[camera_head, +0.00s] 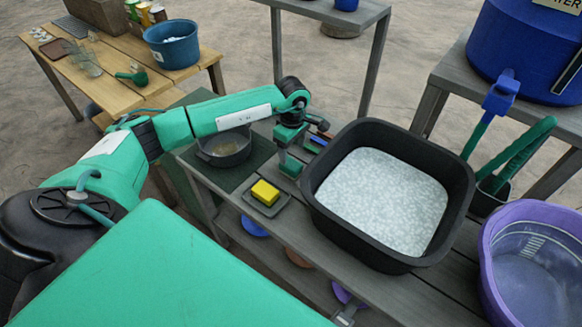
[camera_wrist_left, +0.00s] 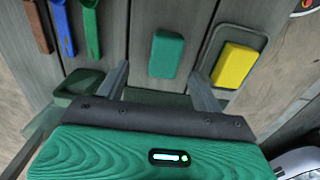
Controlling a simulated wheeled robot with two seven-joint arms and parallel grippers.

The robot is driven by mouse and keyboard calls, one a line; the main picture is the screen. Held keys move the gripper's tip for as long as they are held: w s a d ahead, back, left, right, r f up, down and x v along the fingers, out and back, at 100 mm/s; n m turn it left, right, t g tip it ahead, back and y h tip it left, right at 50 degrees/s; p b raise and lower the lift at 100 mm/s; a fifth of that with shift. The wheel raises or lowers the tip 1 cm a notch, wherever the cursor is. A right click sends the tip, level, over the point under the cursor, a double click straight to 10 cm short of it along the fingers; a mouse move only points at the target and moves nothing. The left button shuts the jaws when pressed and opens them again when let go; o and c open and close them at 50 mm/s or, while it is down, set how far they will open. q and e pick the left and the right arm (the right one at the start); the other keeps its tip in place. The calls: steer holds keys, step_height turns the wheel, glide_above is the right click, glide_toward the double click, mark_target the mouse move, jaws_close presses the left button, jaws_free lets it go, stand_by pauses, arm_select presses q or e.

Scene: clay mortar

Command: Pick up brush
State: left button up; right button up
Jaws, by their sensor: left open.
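No bristles show clearly, so I cannot tell which item is the brush. A plain green block (camera_wrist_left: 166,54) lies on the grey slatted bench, ahead of and between the fingers of my left gripper (camera_wrist_left: 160,92) in the left wrist view. The fingers are apart and empty. Left of it lie long-handled tools: a brown one (camera_wrist_left: 37,28), a blue one (camera_wrist_left: 62,28) and a green one (camera_wrist_left: 91,30). In the head view my left gripper (camera_head: 286,158) points down over the bench, between a dark pot and a black tub. My right gripper is out of view.
A yellow sponge (camera_head: 265,192) sits on a small dark tray (camera_head: 277,207). The dark pot (camera_head: 224,160) stands left of the gripper. The black tub (camera_head: 325,206) with pale contents stands close on the right. A purple basin (camera_head: 497,215) is farther right.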

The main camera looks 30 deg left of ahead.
mark_target(291, 163)
arm_select(q)
steer(key=shift+s+f, duration=0.15)
steer(key=shift+f, duration=0.35)
steer(key=f, duration=0.1)
steer(key=f+p, duration=0.1)
steer(key=f, duration=0.2)
steer(key=shift+s+f+p, duration=0.25)
steer(key=shift+f+p, duration=0.05)
steer(key=shift+f, duration=0.05)
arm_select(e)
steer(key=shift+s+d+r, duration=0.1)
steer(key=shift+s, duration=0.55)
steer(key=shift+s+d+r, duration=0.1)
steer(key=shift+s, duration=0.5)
arm_select(q)
steer(key=c, duration=1.1)
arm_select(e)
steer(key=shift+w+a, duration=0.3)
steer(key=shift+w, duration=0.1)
arm_select(q)
steer(key=shift+r, duration=0.1)
